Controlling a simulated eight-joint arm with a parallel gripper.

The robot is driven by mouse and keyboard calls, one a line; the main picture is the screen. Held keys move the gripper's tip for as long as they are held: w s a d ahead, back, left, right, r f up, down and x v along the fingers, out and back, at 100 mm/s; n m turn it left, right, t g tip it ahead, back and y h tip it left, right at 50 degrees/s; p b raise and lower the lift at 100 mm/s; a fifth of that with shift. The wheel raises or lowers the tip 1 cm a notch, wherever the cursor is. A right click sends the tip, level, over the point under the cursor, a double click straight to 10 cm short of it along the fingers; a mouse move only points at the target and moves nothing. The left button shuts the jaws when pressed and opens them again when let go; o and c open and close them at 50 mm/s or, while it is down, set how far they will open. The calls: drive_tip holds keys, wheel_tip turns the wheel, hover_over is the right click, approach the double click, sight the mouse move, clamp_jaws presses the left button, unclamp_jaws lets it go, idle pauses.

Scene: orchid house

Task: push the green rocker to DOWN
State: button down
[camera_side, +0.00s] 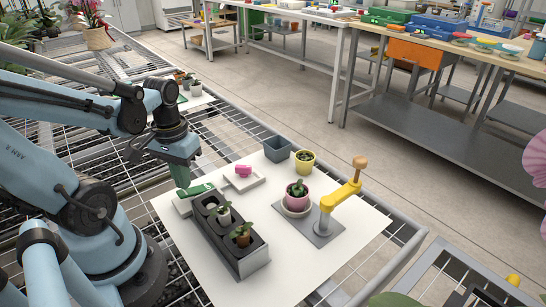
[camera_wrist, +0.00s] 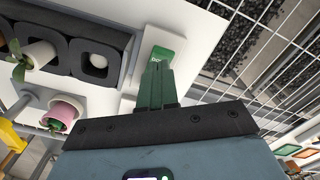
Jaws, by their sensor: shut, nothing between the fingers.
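The green rocker (camera_side: 203,188) sits on a pale block at the far left of the white board, beside a dark planter. In the wrist view the rocker (camera_wrist: 166,53) shows one end with partly hidden white lettering. My gripper (camera_side: 183,187) is shut and empty, with its green fingers pointing down at the rocker. In the wrist view the gripper's fingertips (camera_wrist: 159,66) cover part of the rocker. I cannot tell whether they touch it. The rocker's tilt is hard to read.
The dark planter (camera_side: 222,248) holds small potted plants close by. A pink pot (camera_side: 297,194), a yellow lever (camera_side: 341,195), a yellow pot (camera_side: 304,162) and a grey bin (camera_side: 277,149) stand further right. The board's front right is clear.

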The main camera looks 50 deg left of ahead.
sight(186, 192)
drive_tip(key=shift+f, duration=1.2)
idle(0.6)
drive_tip(key=shift+r, duration=3.5)
drive_tip(key=shift+w, duration=0.1)
drive_tip(key=w+d+r+m+t, duration=0.2)
drive_tip(key=w+d+m+t, duration=0.4)
drive_tip(key=w+d, duration=0.4)
drive_tip(key=shift+w+r+t, duration=0.35)
drive_tip(key=shift+r+t, duration=0.05)
drive_tip(key=shift+t, duration=0.1)
